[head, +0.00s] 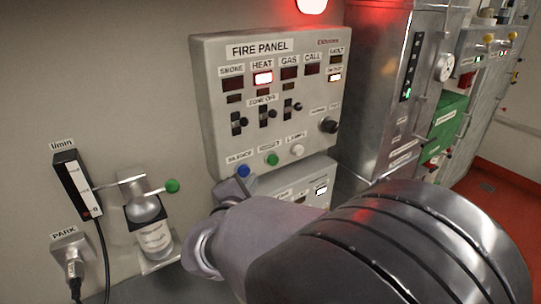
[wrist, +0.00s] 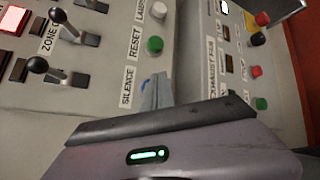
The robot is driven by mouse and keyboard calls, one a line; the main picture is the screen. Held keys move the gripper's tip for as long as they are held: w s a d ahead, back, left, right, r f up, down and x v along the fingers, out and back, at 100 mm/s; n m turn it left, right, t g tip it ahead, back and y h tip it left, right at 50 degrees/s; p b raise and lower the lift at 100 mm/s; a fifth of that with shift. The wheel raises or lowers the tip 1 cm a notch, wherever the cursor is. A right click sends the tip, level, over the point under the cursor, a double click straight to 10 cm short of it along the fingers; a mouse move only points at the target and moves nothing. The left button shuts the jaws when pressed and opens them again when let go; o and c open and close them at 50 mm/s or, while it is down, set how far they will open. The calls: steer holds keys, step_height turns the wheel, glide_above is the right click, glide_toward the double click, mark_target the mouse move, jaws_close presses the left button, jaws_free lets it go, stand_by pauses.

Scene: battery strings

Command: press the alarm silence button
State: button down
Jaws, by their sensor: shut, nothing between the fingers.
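The fire panel (head: 215,120) is a grey box on the wall with a lit red HEAT lamp (head: 263,78). The blue button (head: 243,170), labelled SILENCE, is at its lower left, beside a green RESET button (head: 272,159) and a white lamps button (head: 296,150). In the wrist view my gripper (wrist: 157,90) is shut and empty, its fingertips beside the SILENCE label (wrist: 125,87). They cover the spot where the blue button would be. Whether they touch it, I cannot tell. In the head view my wrist hides most of the fingers.
Switches with black knobs (head: 237,122) stick out above the buttons. A lower panel (head: 290,185) with its own buttons lies below. A bottle with a green-knobbed lever (head: 172,186) stands to the left. A red beacon (head: 311,5) glows above the panel.

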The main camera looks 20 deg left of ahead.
steer(key=shift+w+a+b, duration=0.3)
steer(key=shift+a+b, duration=0.05)
steer(key=shift+w+a, duration=0.4)
steer(key=shift+a, duration=0.1)
stand_by(1.1)
steer(key=shift+s+d+b, duration=0.1)
steer(key=shift+b, duration=0.2)
steer(key=shift+s+d+b, duration=0.6)
steer(key=shift+d, duration=0.1)
